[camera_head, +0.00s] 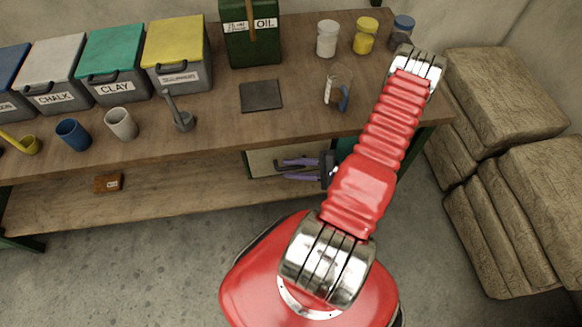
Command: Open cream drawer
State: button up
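The cream drawer (262,161) sits under the wooden workbench, right of centre, in a dark green frame. Its front is partly hidden by my gripper and arm, and its handle cannot be made out. It looks shut, but this is hard to tell from above. My gripper (283,170) has purple fingers that point left, in front of the cream face. The two fingers are apart, with nothing visible between them. Whether they touch the drawer cannot be told.
The workbench (225,127) carries lidded bins, cups, a ladle, a dark square plate (261,96), a green oil can (250,45), jars and a glass beaker (338,90). A small brown box (108,182) lies on the lower shelf. Stacked sacks (500,100) stand at right.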

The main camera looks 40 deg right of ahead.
jog(key=shift+w+a+f, duration=0.1)
jog(key=shift+w+a, duration=0.3)
jog(key=shift+w, duration=0.1)
jog(key=shift+c, duration=0.4)
grip_shut()
